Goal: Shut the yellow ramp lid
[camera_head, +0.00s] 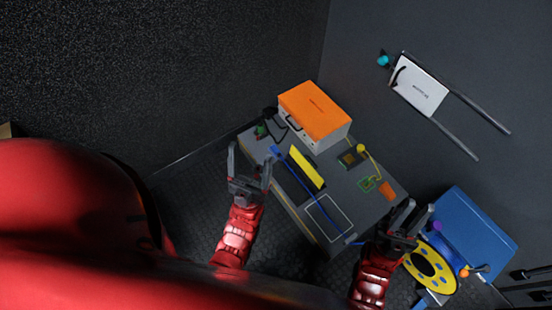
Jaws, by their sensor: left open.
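The yellow ramp lid (307,167) is a narrow yellow panel on the grey bench in the head view. It looks tilted up along the right side of a dark ramp channel (287,179). A blue cable (317,200) runs lengthwise by the channel and on toward the bench's front corner. My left gripper (250,152) is open and empty, left of the channel and apart from the lid. My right gripper (418,208) is open, beyond the bench's right end, well away from the lid.
An orange-topped case (315,112) stands at the back of the bench. Green boards (367,184) and a small orange item (387,190) lie to the right. A blue case (472,232) and yellow reel (432,267) are beside my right gripper. A white-outlined bench area (328,217) is mostly clear.

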